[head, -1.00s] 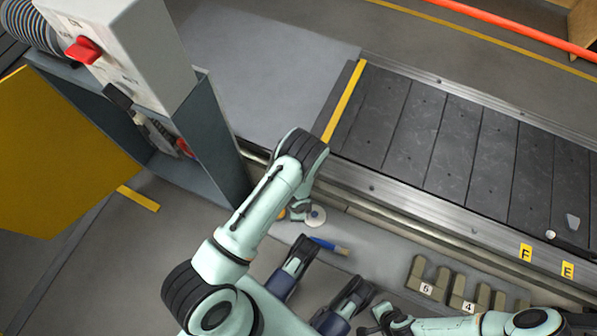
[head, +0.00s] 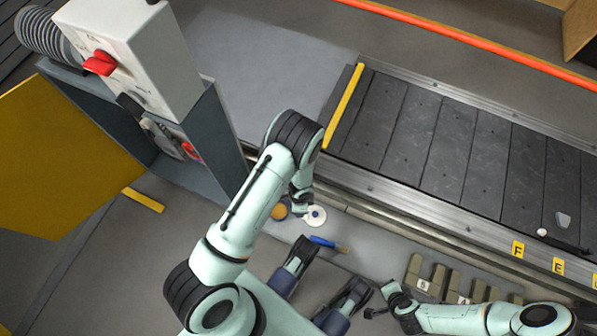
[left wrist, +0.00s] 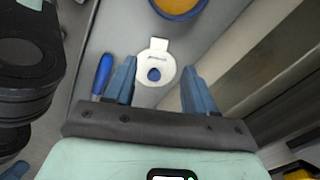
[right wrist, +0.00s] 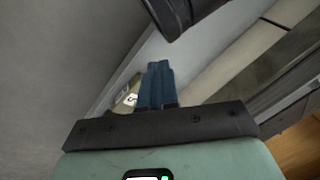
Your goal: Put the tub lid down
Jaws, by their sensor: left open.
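The tub lid is a white disc with a square tab and a blue centre, seen in the left wrist view (left wrist: 153,62) and the head view (head: 316,216). It appears to lie flat on the grey ledge beside the conveyor. The tub (left wrist: 181,8), blue-rimmed with orange contents, stands close by; its orange top also shows in the head view (head: 278,212). My left gripper (left wrist: 160,70) is open, its fingers apart on either side of the lid in its wrist view, not visibly touching it. My right gripper (right wrist: 158,66) has its fingers together, with nothing visible between them.
A blue-handled tool (head: 322,242) lies near the lid, also in the left wrist view (left wrist: 103,73). Numbered olive blocks (head: 430,279) stand farther right. The slat conveyor (head: 430,150) runs behind its metal rail. A control cabinet (head: 135,60) stands at left.

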